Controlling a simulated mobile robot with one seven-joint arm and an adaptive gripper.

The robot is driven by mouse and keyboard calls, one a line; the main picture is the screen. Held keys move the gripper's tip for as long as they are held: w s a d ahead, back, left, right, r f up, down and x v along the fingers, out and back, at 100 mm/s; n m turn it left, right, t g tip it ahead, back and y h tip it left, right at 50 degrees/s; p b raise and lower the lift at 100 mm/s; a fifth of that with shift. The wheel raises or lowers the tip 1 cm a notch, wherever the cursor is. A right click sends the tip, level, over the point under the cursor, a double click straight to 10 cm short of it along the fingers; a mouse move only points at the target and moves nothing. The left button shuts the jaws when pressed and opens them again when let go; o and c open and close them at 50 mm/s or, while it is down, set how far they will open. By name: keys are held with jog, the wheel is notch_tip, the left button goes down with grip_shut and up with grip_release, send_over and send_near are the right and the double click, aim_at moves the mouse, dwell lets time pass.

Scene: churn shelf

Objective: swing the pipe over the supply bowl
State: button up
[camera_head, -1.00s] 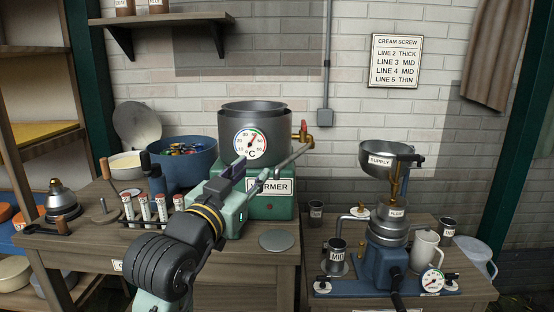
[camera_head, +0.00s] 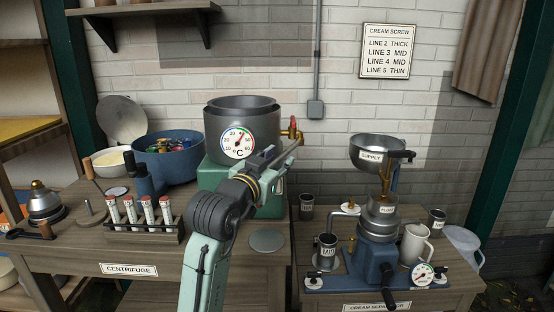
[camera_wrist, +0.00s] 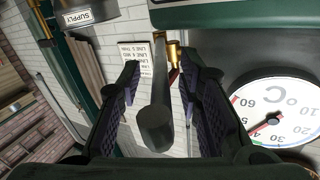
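The grey pipe (camera_head: 291,153) sticks out from the brass tap (camera_head: 293,131) with the red handle on the warmer. In the wrist view the pipe (camera_wrist: 156,115) points end-on at the camera, between the two fingers. My gripper (camera_head: 272,158) is open around the pipe, with gaps on both sides in the wrist view (camera_wrist: 158,95). The metal supply bowl (camera_head: 374,145) stands on the separator to the right, apart from the pipe. Part of the bowl (camera_wrist: 85,17) shows at the wrist view's upper left. My gripper hides part of the pipe in the head view.
The warmer pot (camera_head: 242,122) with its dial stands behind my arm. A centrifuge rack of tubes (camera_head: 143,216) and a blue bowl (camera_head: 170,160) are at left. The blue separator (camera_head: 375,262), mugs and tins crowd the right table. Wall space between tap and bowl is open.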

grip_shut()
dwell(0.3)
dwell(0.6)
